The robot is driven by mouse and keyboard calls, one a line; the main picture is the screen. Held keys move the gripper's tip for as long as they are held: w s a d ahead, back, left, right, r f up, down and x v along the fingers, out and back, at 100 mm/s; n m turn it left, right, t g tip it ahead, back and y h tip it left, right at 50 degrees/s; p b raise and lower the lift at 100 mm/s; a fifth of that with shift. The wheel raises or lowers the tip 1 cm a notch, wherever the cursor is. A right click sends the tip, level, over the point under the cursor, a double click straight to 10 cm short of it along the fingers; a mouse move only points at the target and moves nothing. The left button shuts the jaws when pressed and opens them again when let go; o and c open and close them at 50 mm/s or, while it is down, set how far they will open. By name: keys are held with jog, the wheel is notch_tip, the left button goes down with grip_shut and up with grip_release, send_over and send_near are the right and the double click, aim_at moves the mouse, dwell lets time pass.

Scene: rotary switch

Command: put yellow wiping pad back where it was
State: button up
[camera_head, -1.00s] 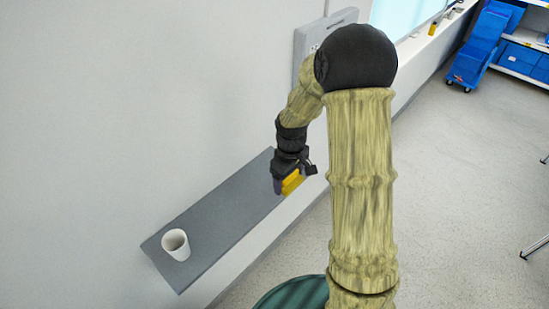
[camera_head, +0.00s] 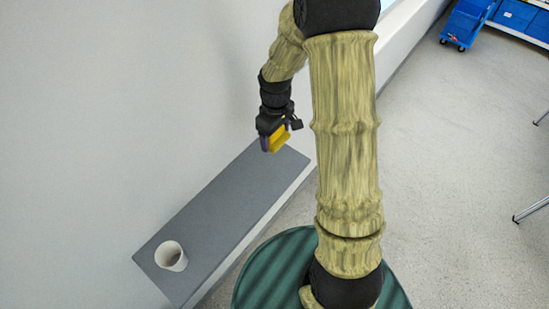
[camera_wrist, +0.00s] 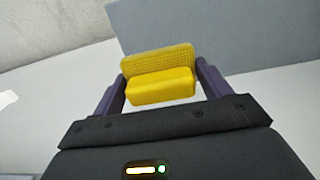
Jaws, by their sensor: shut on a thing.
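The yellow wiping pad (camera_wrist: 160,78) is held between the two dark fingers of my gripper (camera_wrist: 162,90) in the wrist view. It has a textured strip along its far side and a smooth block nearer me. In the head view, my gripper (camera_head: 271,140) holds the pad (camera_head: 280,139) near the far right end of the grey shelf (camera_head: 215,215). The pad appears to be above the shelf end; the exact gap cannot be told. The place where the pad was earlier is not marked in view.
A white cup (camera_head: 171,256) stands at the near left end of the shelf. The shelf between cup and gripper is bare. The white wall (camera_head: 90,120) runs along the shelf's left side. Blue bins (camera_head: 515,15) and a blue trolley (camera_head: 465,22) are far off at the upper right.

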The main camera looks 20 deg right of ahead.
jog(key=p, duration=0.2)
send_over(275, 161)
jog(key=shift+f, duration=2.95)
jog(key=shift+f+p, duration=0.45)
jog(key=shift+f, duration=1.65)
jog(key=shift+f, duration=0.15)
jog(key=o, duration=1.1)
notch_tip(275, 161, up, 12)
jog(key=b, duration=0.3)
jog(key=shift+r+b, duration=0.2)
jog(key=shift+b, duration=0.1)
